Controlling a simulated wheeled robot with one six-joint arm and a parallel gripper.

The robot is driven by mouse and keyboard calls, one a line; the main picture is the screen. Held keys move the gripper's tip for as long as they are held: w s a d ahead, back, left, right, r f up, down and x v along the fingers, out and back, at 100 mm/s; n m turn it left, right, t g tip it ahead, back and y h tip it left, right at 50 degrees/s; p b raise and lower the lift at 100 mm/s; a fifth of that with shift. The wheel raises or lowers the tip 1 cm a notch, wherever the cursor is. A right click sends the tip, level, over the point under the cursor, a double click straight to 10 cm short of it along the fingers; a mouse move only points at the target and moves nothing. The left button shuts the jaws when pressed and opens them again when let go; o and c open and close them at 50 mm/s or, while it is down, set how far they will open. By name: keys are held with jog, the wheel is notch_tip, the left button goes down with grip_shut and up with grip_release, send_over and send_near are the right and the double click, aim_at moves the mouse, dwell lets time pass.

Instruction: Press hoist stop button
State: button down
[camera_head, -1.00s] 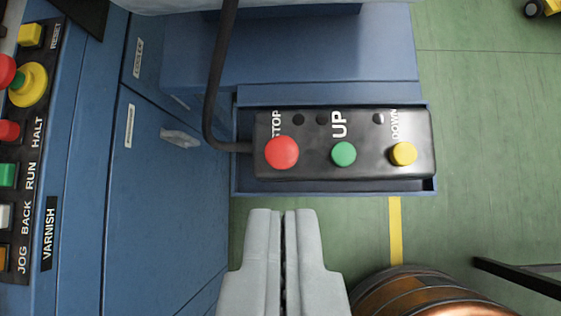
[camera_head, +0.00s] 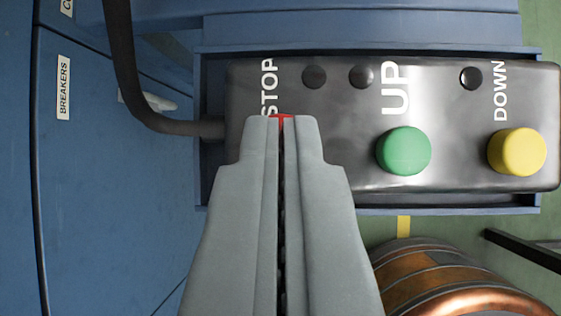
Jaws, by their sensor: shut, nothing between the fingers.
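The black hoist control box (camera_head: 330,140) lies in a blue tray and carries STOP, UP and DOWN labels. My gripper (camera_head: 282,120) is shut and empty, with its fingertips over the red stop button (camera_head: 281,116). Only a thin red sliver of that button shows at the tips; the rest is hidden behind the fingers. I cannot tell whether the tips touch it. The green UP button (camera_head: 404,151) stands to the right of the fingers, and the yellow DOWN button (camera_head: 517,152) is farther right.
A black cable (camera_head: 127,75) runs into the box's left end. The blue tray (camera_head: 470,202) has a raised rim around the box. A blue cabinet (camera_head: 100,190) with a BREAKERS label stands at left. A copper-coloured roll (camera_head: 430,280) is at the lower right.

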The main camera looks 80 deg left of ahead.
jog(key=shift+f, duration=0.2)
jog(key=shift+s+f, duration=0.1)
jog(key=shift+f, duration=1)
jog(key=r, duration=0.4)
jog(key=shift+w+d+r, duration=0.15)
jog(key=shift+w+d, duration=0.1)
jog(key=shift+d, duration=0.05)
jog(key=v, duration=1)
